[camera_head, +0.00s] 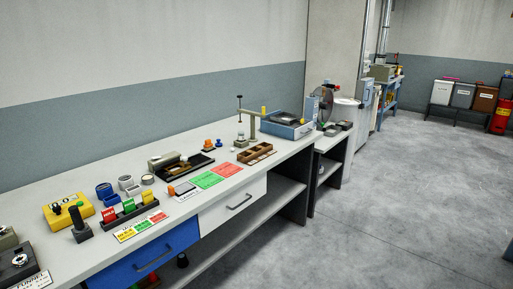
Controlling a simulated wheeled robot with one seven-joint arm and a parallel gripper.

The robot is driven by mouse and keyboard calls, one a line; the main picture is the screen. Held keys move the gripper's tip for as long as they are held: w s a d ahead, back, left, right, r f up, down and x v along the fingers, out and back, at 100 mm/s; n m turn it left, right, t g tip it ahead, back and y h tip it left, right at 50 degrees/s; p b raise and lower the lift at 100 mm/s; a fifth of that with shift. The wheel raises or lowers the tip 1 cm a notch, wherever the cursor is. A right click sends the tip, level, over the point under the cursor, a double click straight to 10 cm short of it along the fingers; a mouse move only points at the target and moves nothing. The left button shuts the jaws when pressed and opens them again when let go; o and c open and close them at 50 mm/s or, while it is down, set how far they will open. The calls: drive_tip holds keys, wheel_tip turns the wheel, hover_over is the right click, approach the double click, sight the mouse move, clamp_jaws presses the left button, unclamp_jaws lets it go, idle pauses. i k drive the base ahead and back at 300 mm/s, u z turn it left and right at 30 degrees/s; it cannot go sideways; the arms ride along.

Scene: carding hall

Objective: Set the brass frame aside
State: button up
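I cannot pick out the brass frame for certain at this size. A brown divided open frame or tray (263,150) lies on the bench (219,206) near its front edge, right of the green and red mats. A dark tray (198,163) with brownish contents lies farther left on the bench. A thin upright stand with an arm (240,122) rises behind the brown divided frame. My gripper is not in view.
Green (207,180) and red (226,170) mats lie mid-bench. A yellow box (67,211), blue and grey cups (104,191) and coloured cards (124,207) crowd the left. A blue-sided scale (287,127) stands at the far right end. The floor (390,210) to the right is clear.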

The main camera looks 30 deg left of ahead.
sight(185, 165)
drive_tip(key=u, duration=0.6)
drive_tip(key=i, duration=1.65)
drive_tip(key=u, duration=1.4)
drive_tip(key=i, duration=1.75)
drive_tip(key=u, duration=0.3)
